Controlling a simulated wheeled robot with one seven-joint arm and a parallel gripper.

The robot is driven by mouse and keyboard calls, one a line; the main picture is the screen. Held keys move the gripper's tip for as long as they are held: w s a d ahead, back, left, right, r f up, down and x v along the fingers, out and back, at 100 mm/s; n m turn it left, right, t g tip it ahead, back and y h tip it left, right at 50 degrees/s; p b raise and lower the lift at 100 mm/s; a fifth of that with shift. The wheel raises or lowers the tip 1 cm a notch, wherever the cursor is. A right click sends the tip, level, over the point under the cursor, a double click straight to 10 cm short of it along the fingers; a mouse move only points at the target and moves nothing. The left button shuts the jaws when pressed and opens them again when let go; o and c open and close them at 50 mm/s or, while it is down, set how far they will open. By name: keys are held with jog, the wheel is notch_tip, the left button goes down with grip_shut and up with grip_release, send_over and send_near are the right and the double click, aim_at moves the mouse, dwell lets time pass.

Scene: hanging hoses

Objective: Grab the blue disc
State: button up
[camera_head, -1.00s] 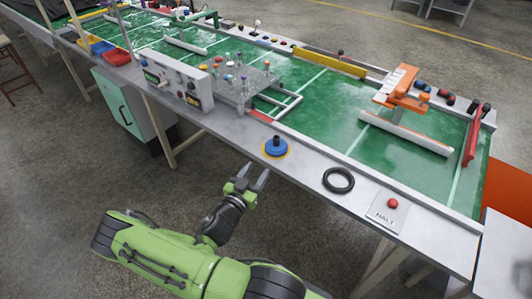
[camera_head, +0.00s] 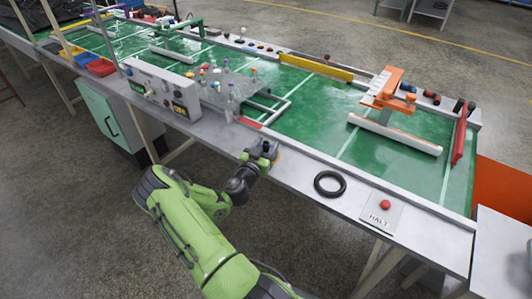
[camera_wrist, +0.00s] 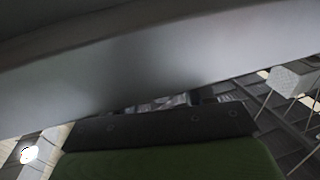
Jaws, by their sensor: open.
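The blue disc (camera_head: 268,148) with its dark upright knob sits on the grey front ledge of the table, in the middle of the head view. My gripper (camera_head: 262,151) is at the disc, its open fingers around or just in front of it. The fingers and wrist hide most of the disc, and a bit of its yellow rim shows at the right. I cannot tell whether the fingers touch it. The wrist view shows a pale grey surface close across the top and my own green part below; the disc is not visible there.
A black ring (camera_head: 330,184) and a red HALT button (camera_head: 385,204) are on the ledge to the right. A grey control box (camera_head: 160,88) stands to the left, beside a clear block with coloured knobs (camera_head: 222,88). The ledge between disc and ring is clear.

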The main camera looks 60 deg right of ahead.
grip_shut()
jog(key=shift+r, duration=0.15)
